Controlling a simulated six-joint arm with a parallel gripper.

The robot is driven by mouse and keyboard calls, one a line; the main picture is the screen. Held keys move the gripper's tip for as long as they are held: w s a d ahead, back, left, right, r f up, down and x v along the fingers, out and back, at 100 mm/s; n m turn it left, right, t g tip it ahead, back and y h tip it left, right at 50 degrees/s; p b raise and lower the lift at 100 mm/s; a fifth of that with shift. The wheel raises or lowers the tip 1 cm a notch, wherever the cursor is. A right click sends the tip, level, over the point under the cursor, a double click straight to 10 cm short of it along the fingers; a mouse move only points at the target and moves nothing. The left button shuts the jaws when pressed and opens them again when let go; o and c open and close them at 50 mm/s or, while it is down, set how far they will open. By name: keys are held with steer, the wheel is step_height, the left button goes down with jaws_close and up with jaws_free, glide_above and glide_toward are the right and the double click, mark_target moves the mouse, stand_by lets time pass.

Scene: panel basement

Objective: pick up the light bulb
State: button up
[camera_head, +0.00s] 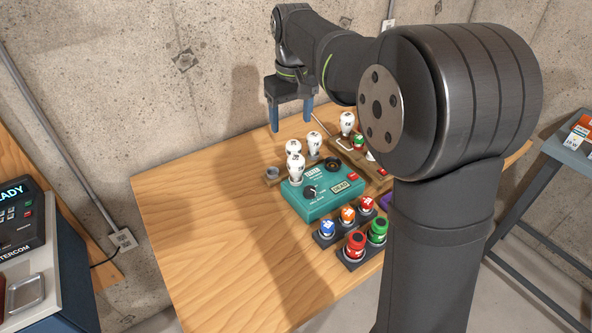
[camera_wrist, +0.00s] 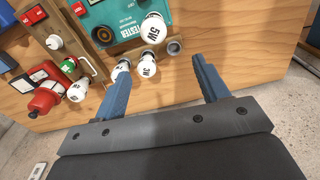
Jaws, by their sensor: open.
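Several white light bulbs stand upright; I cannot tell which one the task means. In the head view one bulb (camera_head: 296,170) stands on the teal tester (camera_head: 318,206), with another bulb (camera_head: 293,147) just behind it. A third bulb (camera_head: 314,144) stands to their right, and one more (camera_head: 347,123) is farther right. My gripper (camera_head: 291,125) is open and empty above the back of the table, behind the bulbs. In the wrist view a bulb (camera_wrist: 147,66) shows between the fingertips, apart from them, and the tester's bulb (camera_wrist: 153,29) is beyond it. The left finger stands close to another bulb (camera_wrist: 121,75).
A wooden rack with an empty socket (camera_head: 271,173) runs behind the tester. Red (camera_head: 355,243), green (camera_head: 377,231), blue (camera_head: 327,228) and orange (camera_head: 348,213) knobs stand in front. The concrete wall (camera_head: 200,100) is close behind. The table's left side (camera_head: 200,230) is clear.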

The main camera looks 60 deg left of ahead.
mark_target(292, 157)
step_height(292, 157, down, 11)
steer(key=shift+d+f, duration=0.1)
steer(key=shift+w+d+f, duration=0.15)
steer(key=shift+w+f, duration=0.05)
steer(key=shift+f, duration=1.15)
steer(key=shift+w+d+f, duration=0.15)
steer(key=shift+f, duration=1.15)
steer(key=c, duration=1.2)
steer(key=shift+o, duration=0.2)
steer(key=shift+r, duration=0.1)
